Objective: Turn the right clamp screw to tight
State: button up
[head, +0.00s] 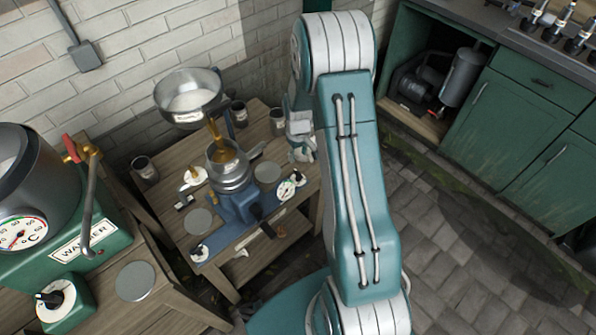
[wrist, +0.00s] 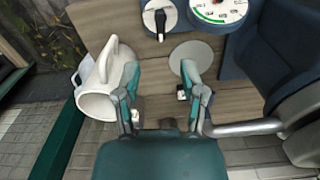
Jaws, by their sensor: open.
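The blue separator (head: 238,205) stands on a wooden bench with a metal bowl on top. A similar knob (head: 198,251) is at the left end. My gripper (head: 301,150) is above the bench's right edge, partly hidden by my arm. In the wrist view my gripper (wrist: 163,105) is open, with bare bench between its fingers. I cannot make out a clamp screw there.
A white mug (wrist: 104,84) is close beside the left finger. A grey disc (wrist: 196,56), a black-handled dial (wrist: 160,18) and a gauge (wrist: 218,8) are beyond the fingers. A metal spout (wrist: 243,128) is at right. Green cabinets (head: 500,120) stand across the floor.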

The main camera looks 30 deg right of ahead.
aim_at(298, 173)
notch_tip(298, 173, down, 10)
jog(key=shift+r, duration=0.2)
jog(key=shift+c, duration=0.3)
grip_shut()
